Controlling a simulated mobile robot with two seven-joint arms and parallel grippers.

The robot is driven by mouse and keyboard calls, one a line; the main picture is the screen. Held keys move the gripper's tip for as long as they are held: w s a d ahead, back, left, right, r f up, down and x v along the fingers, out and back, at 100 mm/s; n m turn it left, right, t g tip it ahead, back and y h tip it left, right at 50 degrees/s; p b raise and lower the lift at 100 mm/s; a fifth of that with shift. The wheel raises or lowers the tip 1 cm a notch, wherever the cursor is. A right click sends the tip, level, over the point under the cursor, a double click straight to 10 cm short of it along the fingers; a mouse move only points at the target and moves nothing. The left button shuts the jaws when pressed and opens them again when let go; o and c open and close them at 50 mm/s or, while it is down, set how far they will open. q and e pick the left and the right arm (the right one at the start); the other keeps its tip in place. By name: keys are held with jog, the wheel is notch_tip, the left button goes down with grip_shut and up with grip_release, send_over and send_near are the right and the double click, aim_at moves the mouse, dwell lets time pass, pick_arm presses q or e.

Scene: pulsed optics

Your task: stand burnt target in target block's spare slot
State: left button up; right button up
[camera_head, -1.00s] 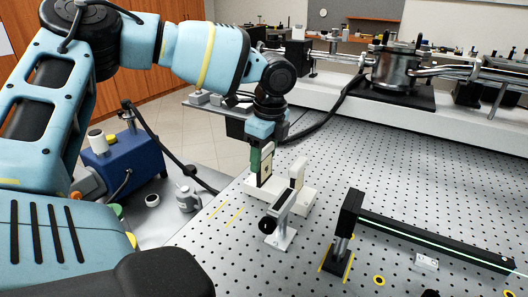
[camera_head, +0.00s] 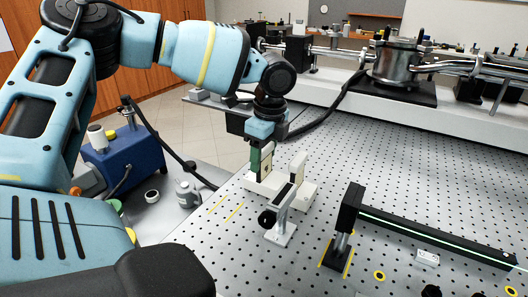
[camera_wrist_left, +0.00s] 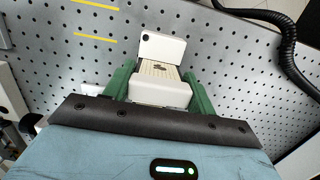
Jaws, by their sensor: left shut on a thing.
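My left gripper (camera_head: 261,171) points down at the left part of the white target block (camera_head: 303,203) on the perforated bench. Its green fingers are shut on a pale upright plate with a dark mark, the burnt target (camera_head: 267,167). In the left wrist view, the burnt target (camera_wrist_left: 159,70) shows between the fingers (camera_wrist_left: 159,88), with a dark blotch on its ribbed face. Its lower edge is at the block; I cannot tell whether it is seated in a slot. Another white upright plate (camera_head: 298,166) stands in the block's right part. My right gripper is out of view.
A small stand with a dark-topped bar (camera_head: 282,212) is close in front of the block. A black post and long rail (camera_head: 430,236) with a green line lie to the right. A black hose (camera_wrist_left: 288,45) runs beyond the block.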

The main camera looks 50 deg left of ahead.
pick_arm(q)
jog(key=shift+f, duration=0.1)
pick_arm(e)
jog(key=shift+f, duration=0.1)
pick_arm(q)
jog(key=o, duration=1.4)
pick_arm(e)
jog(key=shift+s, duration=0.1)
pick_arm(q)
jog(key=r, duration=0.5)
jog(key=d+r, duration=0.1)
jog(key=r, duration=0.1)
jog(key=shift+w+r, duration=0.15)
jog(key=shift+r, duration=0.25)
jog(key=shift+r+p, duration=1.5)
jog(key=shift+r, duration=0.55)
jog(key=shift+f, duration=0.1)
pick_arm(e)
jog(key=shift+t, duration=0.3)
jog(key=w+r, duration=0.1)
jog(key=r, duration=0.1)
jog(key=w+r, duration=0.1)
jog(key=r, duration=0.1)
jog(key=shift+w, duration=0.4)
